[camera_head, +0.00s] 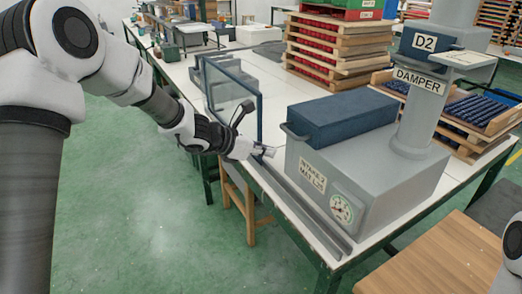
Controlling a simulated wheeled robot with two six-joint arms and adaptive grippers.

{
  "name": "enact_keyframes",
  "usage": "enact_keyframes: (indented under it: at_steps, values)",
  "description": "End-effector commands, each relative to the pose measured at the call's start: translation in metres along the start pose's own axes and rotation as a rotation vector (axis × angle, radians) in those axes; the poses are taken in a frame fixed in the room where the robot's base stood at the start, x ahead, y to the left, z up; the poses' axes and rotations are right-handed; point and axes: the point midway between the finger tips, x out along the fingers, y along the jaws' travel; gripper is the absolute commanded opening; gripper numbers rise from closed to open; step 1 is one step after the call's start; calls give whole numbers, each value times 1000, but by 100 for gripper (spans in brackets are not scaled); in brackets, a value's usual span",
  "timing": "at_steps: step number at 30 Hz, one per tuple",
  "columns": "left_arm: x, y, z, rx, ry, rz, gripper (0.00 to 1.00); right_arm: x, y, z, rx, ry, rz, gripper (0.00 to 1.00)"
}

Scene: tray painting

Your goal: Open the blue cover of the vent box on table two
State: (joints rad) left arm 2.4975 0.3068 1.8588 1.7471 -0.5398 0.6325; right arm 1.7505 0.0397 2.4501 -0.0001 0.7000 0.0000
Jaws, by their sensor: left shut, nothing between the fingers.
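The grey vent box (395,178) stands on the white table at the right of the head view. Its blue cover (345,118) lies level on top, with a dark handle (294,132) on its left end. My left gripper (268,151) is shut and empty. It appears just left of the box, a little lower in the picture than the handle; I cannot tell whether it touches anything. My right gripper is out of view; only part of my right arm shows at the lower right edge.
A grey column (416,120) labelled DAMPER rises from the box. A gauge (341,208) is on its front. A glass panel in a blue frame (232,98) stands behind my left gripper. Stacked wooden trays (335,50) stand behind the box. A wooden surface (440,262) is at lower right.

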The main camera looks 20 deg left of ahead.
Motion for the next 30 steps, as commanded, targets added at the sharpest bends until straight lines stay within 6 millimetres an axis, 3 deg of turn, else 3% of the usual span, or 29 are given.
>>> enact_keyframes:
  at_steps: [7,9,15,30]
  values:
    - [56,-1,-1,3,4,-2,0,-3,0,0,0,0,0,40]
    - [49,0,18,4,-3,0,0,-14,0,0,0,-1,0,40]
    - [42,0,36,2,1,0,0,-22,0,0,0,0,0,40]
    - [39,0,42,1,8,0,0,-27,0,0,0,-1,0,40]
